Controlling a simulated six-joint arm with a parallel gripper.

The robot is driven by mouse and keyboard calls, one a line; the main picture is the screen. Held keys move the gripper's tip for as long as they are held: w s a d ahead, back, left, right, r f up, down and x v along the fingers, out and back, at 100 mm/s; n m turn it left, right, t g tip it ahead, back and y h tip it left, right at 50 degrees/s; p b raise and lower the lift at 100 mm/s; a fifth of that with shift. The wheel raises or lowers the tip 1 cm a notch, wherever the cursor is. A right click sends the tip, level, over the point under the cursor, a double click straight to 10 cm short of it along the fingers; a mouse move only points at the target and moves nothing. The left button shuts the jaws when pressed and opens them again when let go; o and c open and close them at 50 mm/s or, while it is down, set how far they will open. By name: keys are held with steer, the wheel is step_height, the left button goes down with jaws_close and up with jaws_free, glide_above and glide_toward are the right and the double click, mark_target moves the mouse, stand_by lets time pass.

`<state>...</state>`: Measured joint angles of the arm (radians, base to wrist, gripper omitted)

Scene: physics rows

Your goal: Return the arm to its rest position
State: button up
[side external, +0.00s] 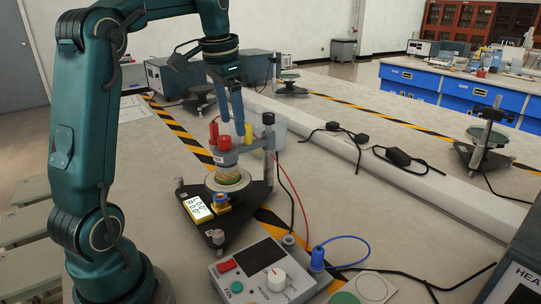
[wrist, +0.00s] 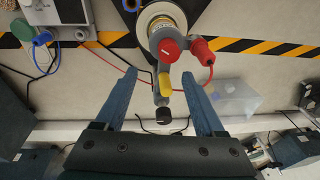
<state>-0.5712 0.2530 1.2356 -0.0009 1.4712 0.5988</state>
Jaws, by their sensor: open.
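My gripper (side external: 232,107) is raised above the bench, pointing down over a small apparatus on a black triangular base (side external: 230,222). In the wrist view, its two blue fingers (wrist: 158,88) are spread apart with nothing held between them. The apparatus has a red knob (side external: 224,142), a second red plug, a yellow plug (side external: 248,134) and a black knob (side external: 268,118) on top. The yellow plug (wrist: 165,84) and black knob (wrist: 162,114) show between the fingers in the wrist view, below them. I cannot tell the exact gap to the apparatus.
A control box (side external: 262,272) with a dial stands in front, joined by red and blue cables. A clear plastic container (side external: 270,130) stands behind the apparatus. Black cables and adapters (side external: 398,157) lie along the raised bench strip. Striped tape (side external: 176,128) crosses the bench.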

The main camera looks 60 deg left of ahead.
steer(key=s+d+f+t, duration=0.2)
steer(key=s+d, duration=0.4)
steer(key=d, duration=0.2)
steer(key=s+d+f+t+h, duration=0.1)
steer(key=s+d+f+t, duration=0.1)
steer(key=s+d, duration=0.3)
steer(key=d+f, duration=0.1)
steer(key=d, duration=0.3)
steer(key=shift+s+f, duration=0.15)
steer(key=shift+s, duration=0.25)
steer(key=o, duration=0.5)
steer(key=shift+s+d+f, duration=0.2)
steer(key=shift+s+f, duration=0.15)
steer(key=shift+f, duration=0.05)
steer(key=shift+c, duration=0.2)
steer(key=w+d+r+m+g, duration=0.1)
steer(key=w+r+m, duration=0.2)
steer(key=r+m, duration=0.3)
steer(key=w+d+r+m+g, duration=0.1)
steer(key=w+r+m+g, duration=0.15)
steer(key=r+m, duration=0.35)
steer(key=m+g, duration=0.2)
steer(key=m, duration=0.4)
glide_above(318, 249)
step_height(318, 249, down, 5)
steer(key=shift+f, duration=4.8)
